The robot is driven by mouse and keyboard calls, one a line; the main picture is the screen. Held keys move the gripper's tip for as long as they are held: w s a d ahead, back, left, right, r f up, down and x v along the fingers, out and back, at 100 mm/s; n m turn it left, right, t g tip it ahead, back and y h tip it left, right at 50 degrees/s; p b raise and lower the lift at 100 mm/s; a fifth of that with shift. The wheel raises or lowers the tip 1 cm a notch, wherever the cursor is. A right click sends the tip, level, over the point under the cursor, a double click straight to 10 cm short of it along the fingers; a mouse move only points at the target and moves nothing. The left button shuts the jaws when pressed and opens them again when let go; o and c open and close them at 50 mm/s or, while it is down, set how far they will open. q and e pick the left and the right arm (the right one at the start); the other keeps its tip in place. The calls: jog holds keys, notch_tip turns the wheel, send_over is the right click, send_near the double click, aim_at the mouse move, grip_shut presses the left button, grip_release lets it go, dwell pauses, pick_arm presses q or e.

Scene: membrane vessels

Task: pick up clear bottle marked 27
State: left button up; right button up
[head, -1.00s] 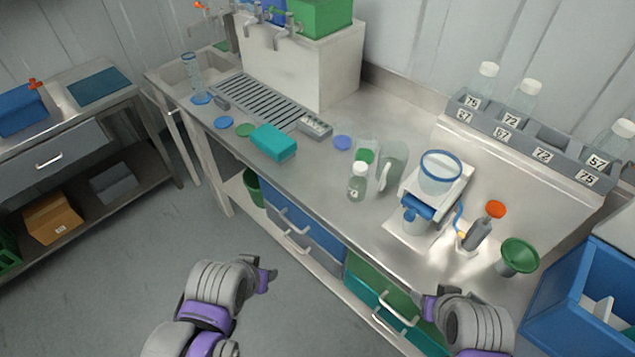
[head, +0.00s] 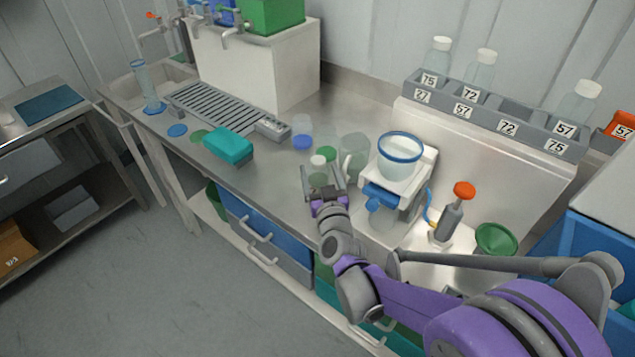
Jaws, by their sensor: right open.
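A small clear bottle with a white cap (head: 318,161) stands upright on the steel counter (head: 352,108). Its lower part is partly hidden by my gripper and its label cannot be read now. My right gripper (head: 322,181) is open at the bottle, with one finger on each side of it in the picture. Whether the fingers touch it cannot be told. My left gripper is out of view.
A clear jug (head: 354,157) stands close right of the bottle, beside a filter unit with a blue-rimmed vessel (head: 399,158). A rack (head: 490,112) holds bottles marked 75, 72 and 57. A teal box (head: 229,145) lies left.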

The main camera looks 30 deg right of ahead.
aim_at(317, 158)
jog(key=x, duration=0.3)
jog(key=p+x, duration=0.1)
jog(key=x, duration=0.3)
jog(key=shift+w+d+f, duration=0.25)
jog(key=shift+s, duration=0.1)
grip_shut()
dwell(1.1)
